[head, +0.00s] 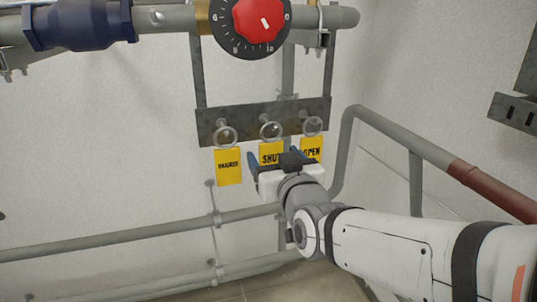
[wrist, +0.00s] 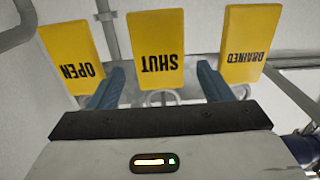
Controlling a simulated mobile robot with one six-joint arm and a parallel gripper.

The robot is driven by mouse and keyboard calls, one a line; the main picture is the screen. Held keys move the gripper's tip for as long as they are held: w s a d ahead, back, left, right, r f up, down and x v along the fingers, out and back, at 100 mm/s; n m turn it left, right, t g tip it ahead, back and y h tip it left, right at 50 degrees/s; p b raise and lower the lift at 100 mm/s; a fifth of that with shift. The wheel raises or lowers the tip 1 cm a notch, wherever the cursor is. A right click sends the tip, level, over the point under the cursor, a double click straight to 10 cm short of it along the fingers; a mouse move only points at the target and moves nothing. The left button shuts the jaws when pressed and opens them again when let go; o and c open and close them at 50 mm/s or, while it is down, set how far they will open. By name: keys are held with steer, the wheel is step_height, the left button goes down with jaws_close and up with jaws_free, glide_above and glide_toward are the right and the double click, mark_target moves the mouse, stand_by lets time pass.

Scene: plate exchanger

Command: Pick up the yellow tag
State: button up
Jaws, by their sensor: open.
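Three yellow tags hang from metal rings in a row. They read DRAINED (head: 228,166) on the left, SHUT (head: 269,152) in the middle and OPEN (head: 314,146) on the right in the head view. In the wrist view they appear upside down: OPEN (wrist: 72,52) left, SHUT (wrist: 157,45) centre, DRAINED (wrist: 246,45) right. My gripper (head: 281,159) is open and empty in front of the tags. In the wrist view its blue fingers (wrist: 160,78) stand either side of the SHUT tag's line. My gripper partly hides the SHUT and OPEN tags in the head view.
A dark metal bar (head: 263,119) with hooks carries the rings, below a red dial (head: 258,18). Grey pipes (head: 130,235) run along the wall below left, and a bent pipe (head: 345,150) stands close to the right of the tags. A blue fitting (head: 85,22) sits upper left.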

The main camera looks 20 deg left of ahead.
steer(key=x, duration=0.4)
steer(key=shift+c, duration=0.4)
steer(key=c, duration=1)
steer(key=shift+r, duration=0.15)
steer(key=shift+r, duration=0.6)
steer(key=p, duration=0.2)
glide_toward(272, 147)
steer(key=v, duration=0.6)
steer(key=shift+r, duration=0.3)
steer(key=shift+a+f+b, duration=0.1)
steer(key=shift+b, duration=0.25)
